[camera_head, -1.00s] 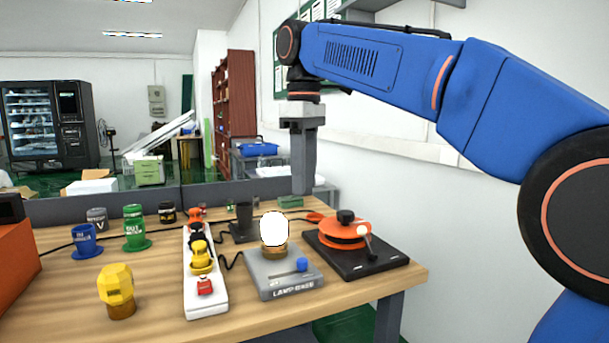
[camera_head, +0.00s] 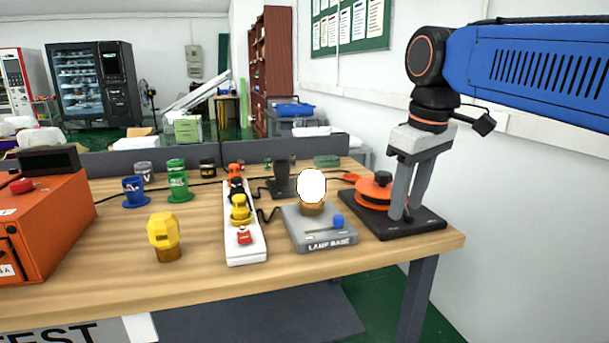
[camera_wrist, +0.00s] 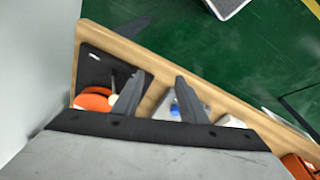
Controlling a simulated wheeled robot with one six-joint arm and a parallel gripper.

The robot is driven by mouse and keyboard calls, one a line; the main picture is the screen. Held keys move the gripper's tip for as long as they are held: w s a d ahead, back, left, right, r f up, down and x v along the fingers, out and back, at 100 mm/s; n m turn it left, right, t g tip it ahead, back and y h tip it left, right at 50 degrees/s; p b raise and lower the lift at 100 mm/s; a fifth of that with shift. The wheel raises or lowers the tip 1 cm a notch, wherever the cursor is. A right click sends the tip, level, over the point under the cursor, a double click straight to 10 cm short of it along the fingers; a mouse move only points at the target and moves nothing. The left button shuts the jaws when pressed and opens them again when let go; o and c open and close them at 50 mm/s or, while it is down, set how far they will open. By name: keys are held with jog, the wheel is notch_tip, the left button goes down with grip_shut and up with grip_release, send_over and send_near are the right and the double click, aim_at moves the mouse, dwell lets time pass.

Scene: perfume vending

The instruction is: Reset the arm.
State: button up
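My gripper (camera_head: 404,213) hangs from the blue arm at the right of the head view, fingers pointing down, in front of the black base with the orange disc (camera_head: 376,193). I cannot tell its exact height above that base. In the wrist view my gripper (camera_wrist: 157,78) shows two dark fingers spread apart with nothing held between them. The orange disc (camera_wrist: 92,102) and a grey base with a blue knob, the lamp base (camera_wrist: 190,95), lie beyond the fingers there.
On the wooden table (camera_head: 200,288) stand the lamp base (camera_head: 318,228) with a glowing bulb (camera_head: 311,186), a white power strip (camera_head: 246,252), a yellow bulb (camera_head: 164,236), blue and green pieces, and an orange box (camera_head: 50,225). The front table strip is clear.

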jog(key=s+d+f+m+t, duration=0.1)
jog(key=s+d+f+m, duration=0.1)
jog(key=s+f, duration=0.3)
jog(key=s+d+f+m+t, duration=0.1)
jog(key=s+d+f, duration=0.3)
jog(key=f, duration=0.7)
jog(key=s+d+f+m, duration=0.3)
jog(key=s+f+m, duration=0.1)
jog(key=s+f, duration=0.2)
jog(key=shift+d+f+t, duration=0.2)
jog(key=shift+f+t, duration=0.2)
jog(key=shift+f, duration=0.5)
jog(key=shift+s, duration=0.1)
dwell(0.5)
